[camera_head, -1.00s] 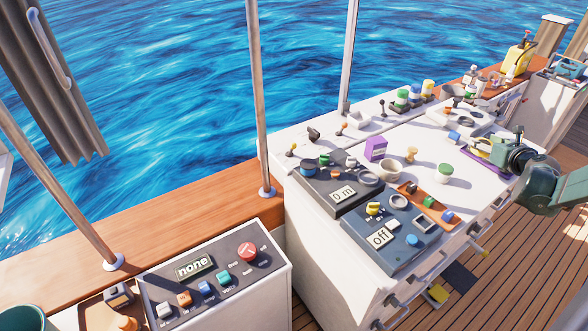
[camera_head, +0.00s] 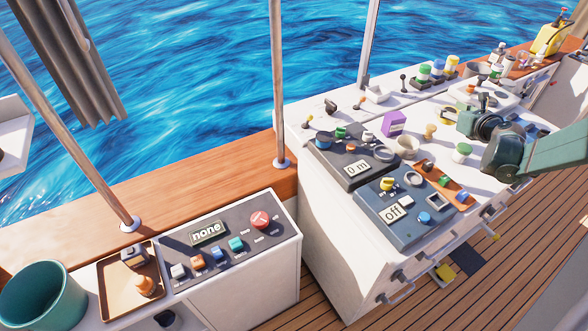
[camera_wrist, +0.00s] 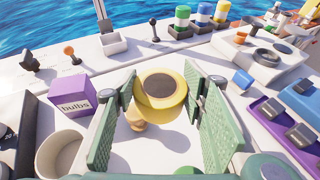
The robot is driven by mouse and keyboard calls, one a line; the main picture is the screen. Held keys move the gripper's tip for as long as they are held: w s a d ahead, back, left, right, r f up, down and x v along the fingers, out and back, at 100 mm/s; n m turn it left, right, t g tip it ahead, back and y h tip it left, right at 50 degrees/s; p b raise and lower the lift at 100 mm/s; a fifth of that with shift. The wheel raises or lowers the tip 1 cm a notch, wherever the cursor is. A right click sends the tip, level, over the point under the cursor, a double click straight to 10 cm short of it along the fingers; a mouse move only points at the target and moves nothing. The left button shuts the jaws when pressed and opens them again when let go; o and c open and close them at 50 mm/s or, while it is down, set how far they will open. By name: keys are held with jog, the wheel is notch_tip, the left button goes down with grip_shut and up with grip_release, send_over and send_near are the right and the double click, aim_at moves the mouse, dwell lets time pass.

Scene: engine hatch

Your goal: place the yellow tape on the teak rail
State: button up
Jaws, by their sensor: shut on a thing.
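My gripper (camera_wrist: 160,98) has its green fingers on either side of the yellow tape (camera_wrist: 163,113), a round roll with a brown inside, and is shut on it. The roll is held above the white counter.
A purple bulbs box (camera_wrist: 80,100) and a white cup (camera_wrist: 58,152) stand left of my gripper. Several capped jars (camera_head: 438,70) stand at the back. Dark control panels (camera_head: 350,155) with knobs lie on the counter. A brown tray (camera_head: 150,262) and a green bucket (camera_head: 45,295) are near the rail.

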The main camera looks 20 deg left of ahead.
jog(key=s+a+n+g+y, duration=0.1)
jog(key=s+a+n+y, duration=0.1)
jog(key=a, duration=1.1)
jog(key=s+a+n+y, duration=0.1)
jog(key=s+a, duration=0.1)
jog(key=a, duration=1.2)
jog(key=s+a+n+g+y, duration=0.1)
jog(key=s+a, duration=0.3)
jog(key=a, duration=0.5)
jog(key=s+a+r+n+g+y, duration=0.1)
jog(key=s+a+n, duration=0.1)
jog(key=s+a, duration=0.45)
jog(key=s+a+n+g+y, duration=0.1)
jog(key=s+a+y, duration=0.15)
jog(key=a, duration=0.75)
jog(key=s+a+f+b, duration=0.2)
jog(key=s+a+f, duration=0.35)
jog(key=s, duration=0.25)
jog(key=a+f+n+g, duration=0.1)
jog(key=a+f, duration=0.1)
jog(key=a, duration=0.4)
jog(key=w+a+f+n+g, duration=0.1)
jog(key=a+f, duration=0.2)
jog(key=a, duration=0.3)
jog(key=a+f+n+g+y, duration=0.1)
jog(key=a+f, duration=0.2)
jog(key=a, duration=0.3)
jog(key=shift+w+a+g+b, duration=0.15)
jog(key=shift+w+g+b, duration=0.2)
jog(key=shift+w+g, duration=0.05)
